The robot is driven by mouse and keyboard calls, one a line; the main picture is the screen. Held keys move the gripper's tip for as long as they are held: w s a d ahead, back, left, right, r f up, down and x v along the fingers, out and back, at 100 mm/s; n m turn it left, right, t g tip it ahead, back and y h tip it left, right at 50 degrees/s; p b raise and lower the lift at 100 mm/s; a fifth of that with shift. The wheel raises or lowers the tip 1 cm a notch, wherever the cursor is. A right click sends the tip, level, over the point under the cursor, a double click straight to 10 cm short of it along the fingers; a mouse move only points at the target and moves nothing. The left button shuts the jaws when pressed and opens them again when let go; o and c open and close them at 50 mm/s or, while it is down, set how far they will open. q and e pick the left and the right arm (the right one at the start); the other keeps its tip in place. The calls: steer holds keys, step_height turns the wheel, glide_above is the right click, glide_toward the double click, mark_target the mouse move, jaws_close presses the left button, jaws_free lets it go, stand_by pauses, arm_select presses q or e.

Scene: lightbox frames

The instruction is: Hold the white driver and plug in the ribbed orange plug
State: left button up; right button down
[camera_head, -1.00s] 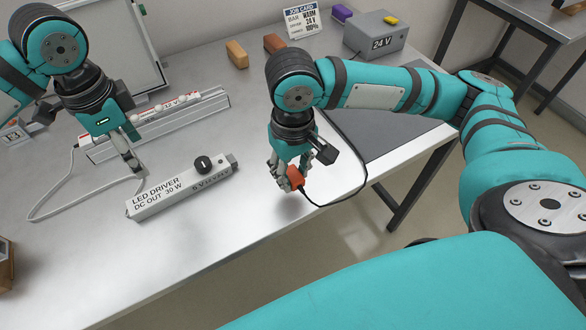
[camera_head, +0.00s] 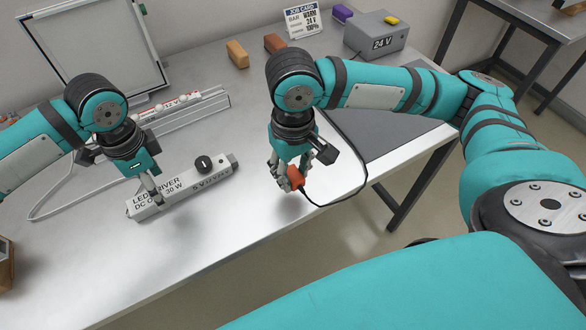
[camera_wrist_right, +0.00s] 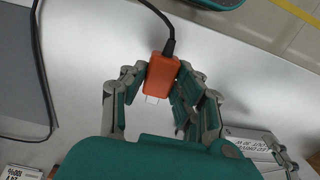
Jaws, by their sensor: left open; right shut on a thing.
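The white LED driver (camera_head: 214,180) lies on the metal table in the head view, with a black knob (camera_head: 203,163) on top and a grey socket end at its right. Its edge also shows in the right wrist view (camera_wrist_right: 262,146). My left gripper (camera_head: 157,200) is open over the driver's left part, hiding some of its lettering; I cannot tell if it touches. My right gripper (camera_head: 289,181) is shut on the orange plug (camera_wrist_right: 161,77), right of the driver and apart from it. The plug's pale tip points toward the wrist in the right wrist view; its black cable trails from the other end.
A grey 24 V box (camera_head: 376,40) stands at the back right near a job card (camera_head: 302,20). Brown (camera_head: 237,54) and purple (camera_head: 342,13) blocks lie at the back. A white-and-grey rail (camera_head: 192,113) lies behind the driver.

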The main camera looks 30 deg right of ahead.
arm_select(q)
steer(key=shift+f, duration=1.15)
steer(key=shift+c, duration=0.4)
steer(key=shift+c, duration=1)
steer(key=shift+c, duration=0.4)
jaws_close()
arm_select(e)
steer(key=shift+w, duration=0.1)
